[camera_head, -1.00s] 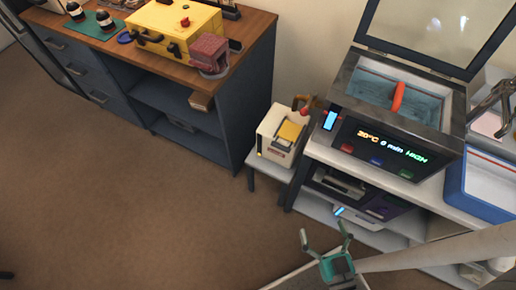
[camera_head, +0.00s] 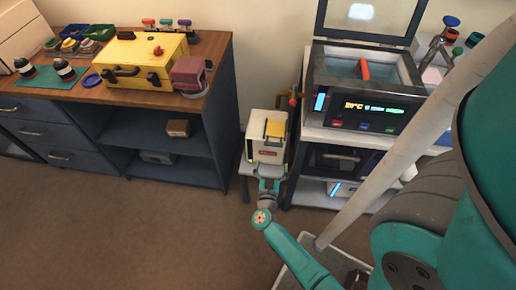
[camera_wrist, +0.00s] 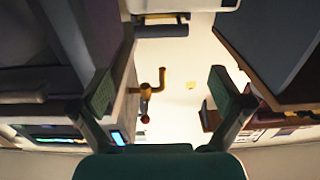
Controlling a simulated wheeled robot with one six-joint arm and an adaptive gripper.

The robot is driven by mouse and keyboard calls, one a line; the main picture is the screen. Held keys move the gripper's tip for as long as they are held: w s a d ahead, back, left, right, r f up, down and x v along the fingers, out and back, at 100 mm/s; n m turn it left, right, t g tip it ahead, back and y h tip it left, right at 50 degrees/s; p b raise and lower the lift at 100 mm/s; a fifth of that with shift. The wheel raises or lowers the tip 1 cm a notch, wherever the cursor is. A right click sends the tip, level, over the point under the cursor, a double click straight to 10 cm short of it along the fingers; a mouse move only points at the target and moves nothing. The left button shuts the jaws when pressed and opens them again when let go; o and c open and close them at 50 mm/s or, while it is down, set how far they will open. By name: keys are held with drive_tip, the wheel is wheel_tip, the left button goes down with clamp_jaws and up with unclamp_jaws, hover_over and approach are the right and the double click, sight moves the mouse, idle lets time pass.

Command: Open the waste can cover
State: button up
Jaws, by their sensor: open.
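A white edge at the top of the wrist view (camera_wrist: 185,4) may be the can.
The dark cabinet (camera_head: 225,130) stands left of the can, with a yellow case (camera_head: 145,62) on top. The bath machine (camera_head: 365,118) on its bench stands close on the right. A brass pipe with a red knob (camera_wrist: 155,90) shows between my fingers, farther off. Brown floor at left is clear.

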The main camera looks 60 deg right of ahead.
sight(274, 145)
drive_tip(key=x, duration=1.1)
drive_tip(key=shift+w+f, duration=0.1)
drive_tip(key=shift+w, duration=0.05)
drive_tip(key=c, duration=1.5)
drive_tip(key=v, duration=0.7)
drive_tip(key=shift+a, duration=0.4)
drive_tip(key=shift+c, duration=0.2)
drive_tip(key=o, duration=1.5)
drive_tip(key=shift+o, duration=0.2)
